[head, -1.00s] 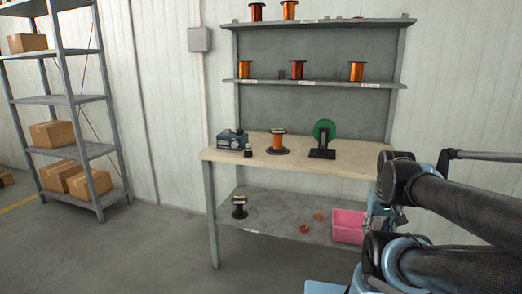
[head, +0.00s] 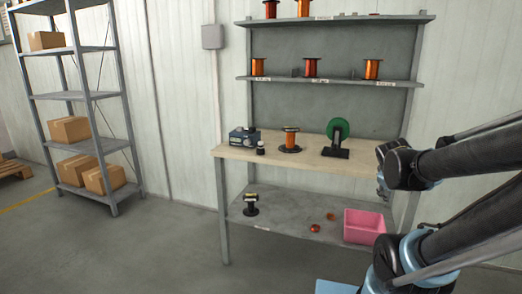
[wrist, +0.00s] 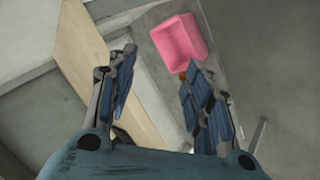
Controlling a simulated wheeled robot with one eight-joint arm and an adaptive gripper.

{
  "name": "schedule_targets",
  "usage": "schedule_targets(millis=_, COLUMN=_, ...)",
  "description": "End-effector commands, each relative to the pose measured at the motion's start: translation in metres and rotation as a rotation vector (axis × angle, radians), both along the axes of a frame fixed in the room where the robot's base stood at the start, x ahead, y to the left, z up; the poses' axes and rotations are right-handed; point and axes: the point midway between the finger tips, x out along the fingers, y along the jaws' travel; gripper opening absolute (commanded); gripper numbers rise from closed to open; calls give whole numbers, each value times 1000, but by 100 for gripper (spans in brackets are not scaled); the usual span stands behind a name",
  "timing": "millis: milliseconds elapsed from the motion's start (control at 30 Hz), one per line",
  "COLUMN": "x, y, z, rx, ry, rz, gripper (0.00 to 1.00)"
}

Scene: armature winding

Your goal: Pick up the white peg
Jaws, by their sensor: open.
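I cannot make out a white peg in either view. My gripper (wrist: 160,68) is open in the wrist view, its two blue-padded fingers spread wide with nothing held between them. It points down over the right part of the workbench, with the wooden bench top (wrist: 92,45) on its left and the lower shelf beyond its fingertips. In the head view my arm reaches in from the right, and the gripper is mostly hidden behind it. The bench top (head: 235,154) carries a copper spool (head: 290,142), a green-disc device (head: 338,132) and a blue box (head: 243,137).
A pink bin (head: 364,226) stands on the lower shelf (head: 285,228) and shows in the wrist view (wrist: 180,42). A dark spool (head: 251,206) and small reddish pieces (head: 316,228) lie there too. Upper shelves hold copper spools (head: 310,67). A rack with boxes (head: 70,130) stands left.

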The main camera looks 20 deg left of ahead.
Motion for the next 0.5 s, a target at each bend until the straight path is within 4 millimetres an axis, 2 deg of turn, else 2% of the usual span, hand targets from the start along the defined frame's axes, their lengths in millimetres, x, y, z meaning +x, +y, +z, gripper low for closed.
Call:
schedule_targets(millis=33, x=17, y=5, z=7, rx=-56, ry=-32, rz=62, gripper=47)
schedule_targets(millis=100, x=40, y=13, z=17, rx=-139, ry=-79, rz=150, gripper=47)
schedule_targets(millis=267, x=85, y=38, z=39, rx=-337, ry=-184, rz=347, gripper=47)
schedule_targets(millis=500, x=140, y=95, z=68, rx=-651, ry=-340, rz=638, gripper=47)
